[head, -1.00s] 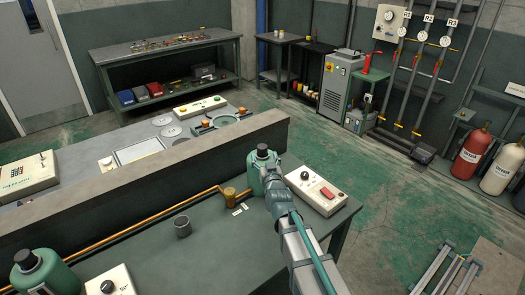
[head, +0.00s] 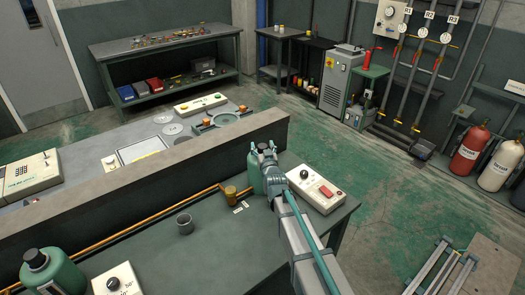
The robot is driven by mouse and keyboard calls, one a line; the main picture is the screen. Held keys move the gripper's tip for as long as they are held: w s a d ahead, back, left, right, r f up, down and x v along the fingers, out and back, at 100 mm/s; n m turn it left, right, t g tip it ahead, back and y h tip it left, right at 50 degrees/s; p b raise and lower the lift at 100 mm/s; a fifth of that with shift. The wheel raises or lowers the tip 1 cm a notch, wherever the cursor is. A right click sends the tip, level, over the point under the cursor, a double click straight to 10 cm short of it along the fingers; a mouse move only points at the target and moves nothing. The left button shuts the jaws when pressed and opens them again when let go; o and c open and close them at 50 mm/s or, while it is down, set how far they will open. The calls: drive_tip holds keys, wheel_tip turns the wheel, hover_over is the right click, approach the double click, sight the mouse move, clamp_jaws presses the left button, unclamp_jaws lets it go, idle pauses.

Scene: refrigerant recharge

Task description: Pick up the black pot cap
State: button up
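A green pot (head: 254,172) stands on the near bench, against the low dividing wall, right of centre. Its black cap (head: 263,147) shows only partly, behind and between my gripper's fingers. My gripper (head: 264,150) is at the top of this pot, with its fingertips beside the cap. Whether the fingers touch or close on the cap is too small to tell. A second green pot (head: 58,277) with a black cap (head: 35,258) stands at the lower left, far from my gripper.
A control box with a red switch (head: 317,190) sits just right of my gripper. The dividing wall (head: 150,180) runs behind. The bench front is clear.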

drive_tip(key=c, duration=1)
drive_tip(key=shift+r, duration=0.1)
